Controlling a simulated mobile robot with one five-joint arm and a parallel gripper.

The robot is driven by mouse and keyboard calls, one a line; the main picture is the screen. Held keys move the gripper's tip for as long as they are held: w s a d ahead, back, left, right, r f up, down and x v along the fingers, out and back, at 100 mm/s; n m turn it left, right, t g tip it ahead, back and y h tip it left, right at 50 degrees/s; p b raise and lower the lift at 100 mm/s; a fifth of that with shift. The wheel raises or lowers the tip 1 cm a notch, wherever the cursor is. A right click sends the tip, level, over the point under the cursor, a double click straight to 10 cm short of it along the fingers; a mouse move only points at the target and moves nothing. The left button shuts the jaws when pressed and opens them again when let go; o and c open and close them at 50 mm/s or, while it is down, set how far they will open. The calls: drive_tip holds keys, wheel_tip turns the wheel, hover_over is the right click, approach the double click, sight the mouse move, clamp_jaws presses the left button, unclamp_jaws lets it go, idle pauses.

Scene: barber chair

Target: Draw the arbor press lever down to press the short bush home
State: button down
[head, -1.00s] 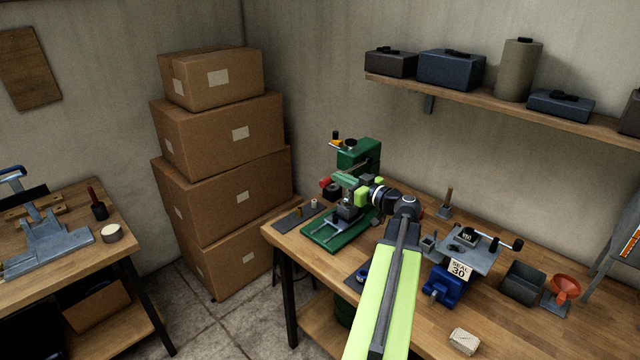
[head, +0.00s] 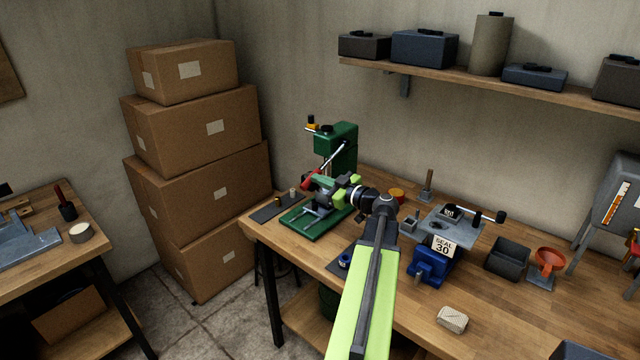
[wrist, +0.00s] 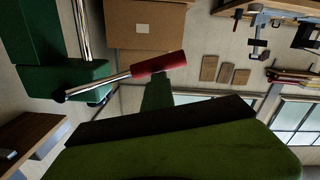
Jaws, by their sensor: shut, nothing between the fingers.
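The green arbor press (head: 337,136) stands at the left end of the workbench. Its chrome lever (head: 334,157) slants down and left from the press head to a red grip (head: 306,181). In the wrist view the red grip (wrist: 158,63) and its chrome rod are in plain sight, with the press column at upper left. My gripper (head: 319,182) is shut and empty, right beside the red grip; I cannot tell whether it touches. A dark and olive-green part of my gripper fills the bottom of the wrist view. The short bush under the ram cannot be made out behind my gripper.
A dark mat (head: 272,209) with small brass and pale pieces lies left of the press. A blue vise (head: 430,262) with a "SEAL 30" card, a grey bin (head: 507,259) and an orange funnel (head: 549,262) stand to the right. Cardboard boxes (head: 200,185) are stacked behind left.

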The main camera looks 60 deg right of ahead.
drive_tip(key=shift+w+a+y, duration=0.3)
drive_tip(key=shift+w+a, duration=0.05)
drive_tip(key=shift+w, duration=0.05)
wheel_tip(320, 180, up, 5)
drive_tip(key=s+a+p, duration=0.1)
drive_tip(key=a+p, duration=0.1)
drive_tip(key=p, duration=0.3)
drive_tip(key=s, duration=1)
drive_tip(key=shift+s+f+b, duration=0.2)
drive_tip(key=shift+f+b, duration=0.1)
drive_tip(key=shift+f, duration=0.15)
drive_tip(key=shift+w+a, duration=0.1)
drive_tip(key=shift+a, duration=0.05)
